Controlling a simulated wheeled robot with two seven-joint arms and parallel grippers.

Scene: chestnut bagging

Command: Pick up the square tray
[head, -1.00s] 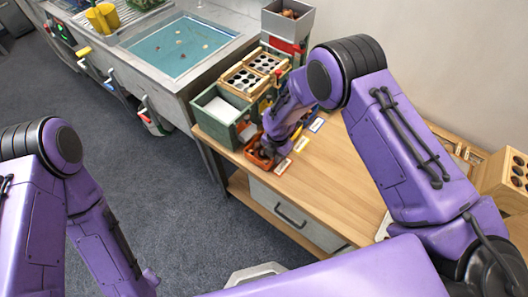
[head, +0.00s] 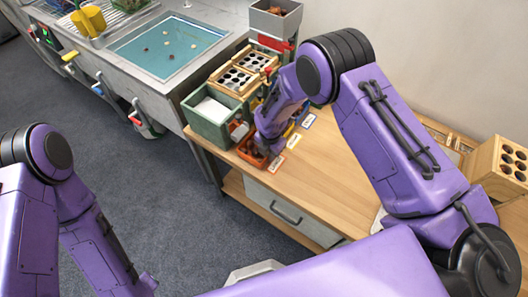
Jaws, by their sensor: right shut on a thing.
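A small orange-red tray (head: 248,157) lies at the left end of the wooden table, near its front edge. It is the likeliest square tray here, but my gripper covers much of it and I cannot make out its full outline. Something dark lies in it. My right gripper (head: 268,146) points down at the tray's right side and is shut on it. The fingertips are small and partly hidden by the wrist. My left arm comes in at the lower left, and its gripper is outside the picture.
A green box with a white lining (head: 211,108) stands just left of the tray, with wooden racks with round holes (head: 235,80) behind. Small coloured cards (head: 291,141) lie to the right. The middle of the wooden table (head: 322,180) is clear. A steel sink (head: 120,44) stands beyond.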

